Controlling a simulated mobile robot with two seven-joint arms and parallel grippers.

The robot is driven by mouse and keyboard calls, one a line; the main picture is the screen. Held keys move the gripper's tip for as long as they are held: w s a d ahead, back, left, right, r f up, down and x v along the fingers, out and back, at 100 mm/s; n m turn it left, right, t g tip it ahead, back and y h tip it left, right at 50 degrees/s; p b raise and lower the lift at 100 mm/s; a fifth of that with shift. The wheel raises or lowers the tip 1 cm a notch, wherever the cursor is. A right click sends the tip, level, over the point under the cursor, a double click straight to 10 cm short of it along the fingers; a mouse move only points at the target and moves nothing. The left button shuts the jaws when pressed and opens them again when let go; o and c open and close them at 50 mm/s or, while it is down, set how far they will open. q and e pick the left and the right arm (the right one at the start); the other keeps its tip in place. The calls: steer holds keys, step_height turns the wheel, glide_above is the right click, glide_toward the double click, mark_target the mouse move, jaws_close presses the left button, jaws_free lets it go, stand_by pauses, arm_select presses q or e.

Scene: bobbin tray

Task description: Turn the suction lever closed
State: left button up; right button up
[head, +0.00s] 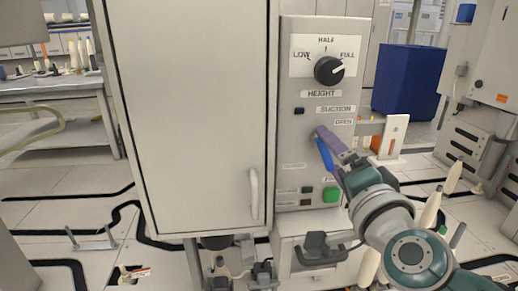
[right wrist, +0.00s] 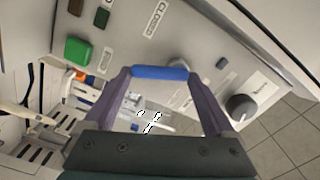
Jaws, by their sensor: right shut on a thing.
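The suction lever has a blue handle (head: 325,155), which sits on the grey control panel (head: 290,135) below the SUCTION and OPEN labels. My right gripper (head: 329,150) reaches it from the lower right and is shut on the handle. In the right wrist view the blue handle (right wrist: 160,73) spans between my two purple fingers (right wrist: 160,78). A round grey hub (right wrist: 181,64) shows just behind the handle there. The CLOSED label (right wrist: 156,20) shows in the right wrist view. The lever's exact angle is hard to tell. My left gripper is out of view.
A black height knob (head: 328,70) is above the lever, and a green button (head: 331,194) is below it. A white cabinet door (head: 185,110) with a handle stands to the left. White bobbin cones (head: 431,210) stand at the lower right near my arm. A blue bin (head: 408,82) is behind.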

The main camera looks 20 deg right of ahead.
steer(key=m, duration=0.3)
steer(key=m+b, duration=0.1)
steer(key=shift+a+f+m, duration=0.4)
stand_by(0.4)
steer(key=o, duration=1.1)
steer(key=shift+c, duration=0.2)
steer(key=p+v, duration=0.1)
steer(key=v, duration=0.9)
steer(key=shift+w+d, duration=0.1)
